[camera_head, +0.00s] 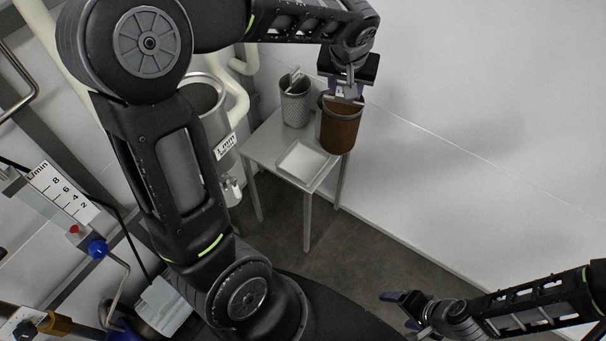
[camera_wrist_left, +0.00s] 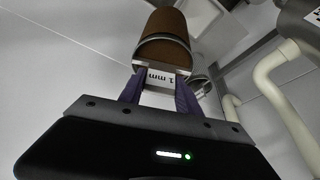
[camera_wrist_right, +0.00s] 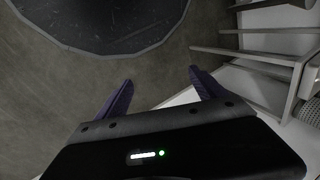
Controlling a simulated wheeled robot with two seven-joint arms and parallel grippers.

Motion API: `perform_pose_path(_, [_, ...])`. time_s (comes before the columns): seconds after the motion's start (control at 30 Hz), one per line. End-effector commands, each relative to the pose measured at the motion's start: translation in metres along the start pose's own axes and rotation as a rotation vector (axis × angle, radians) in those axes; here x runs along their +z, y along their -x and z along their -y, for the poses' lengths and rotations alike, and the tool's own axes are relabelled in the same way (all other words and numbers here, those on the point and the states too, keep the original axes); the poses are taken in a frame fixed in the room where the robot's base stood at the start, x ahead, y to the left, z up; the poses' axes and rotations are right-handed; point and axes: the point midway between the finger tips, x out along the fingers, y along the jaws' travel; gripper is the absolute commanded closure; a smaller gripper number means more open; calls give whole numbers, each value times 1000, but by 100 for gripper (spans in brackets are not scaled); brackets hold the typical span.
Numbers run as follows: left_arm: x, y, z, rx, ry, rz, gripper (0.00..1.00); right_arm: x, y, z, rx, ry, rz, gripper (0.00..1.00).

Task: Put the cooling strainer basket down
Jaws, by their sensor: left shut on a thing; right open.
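The brown strainer basket (camera_head: 340,128) is at the back right corner of a small metal table (camera_head: 262,146). My left gripper (camera_head: 346,93) is above it, shut on its tagged handle. The left wrist view shows the purple fingers (camera_wrist_left: 160,80) closed on the "1 mm" tag, with the brown basket (camera_wrist_left: 165,38) beyond. The basket looks about upright. I cannot tell whether its bottom touches the tabletop. My right gripper (camera_head: 402,310) is low at the lower right, open and empty. Its spread fingers also show in the right wrist view (camera_wrist_right: 160,80).
A grey perforated basket (camera_head: 295,106) with a tag stands on the table to the left of the brown one. A shallow white tray (camera_head: 303,161) lies at the table's front. A metal tank (camera_head: 212,118) stands left of the table. The white wall is close behind.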

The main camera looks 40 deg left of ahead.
Motion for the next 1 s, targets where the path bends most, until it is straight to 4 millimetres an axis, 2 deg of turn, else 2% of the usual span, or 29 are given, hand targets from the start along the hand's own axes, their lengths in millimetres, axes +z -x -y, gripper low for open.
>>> perform_pose_path(0.03, [6,-22,15,-24,65,-6,100,0,-34,-14,0,0,0,15])
perform_pose_path(0.2, [10,-33,62,-101,269,-4,100,0,-78,-31,1,1,-2,1])
perform_pose_path(0.3, [14,-34,81,-130,353,-2,100,0,-92,-36,1,2,-3,0])
perform_pose_path(0.43, [15,-31,94,-149,411,-1,100,0,-98,-39,1,2,-3,0])
perform_pose_path(0.77, [15,-28,95,-153,418,1,100,0,-96,-38,1,2,-3,0])
perform_pose_path(0.87, [17,-34,95,-154,417,2,100,0,-98,-38,1,2,-3,0])
perform_pose_path(1.0, [26,-54,95,-155,415,4,100,0,-102,-40,1,2,-3,0])
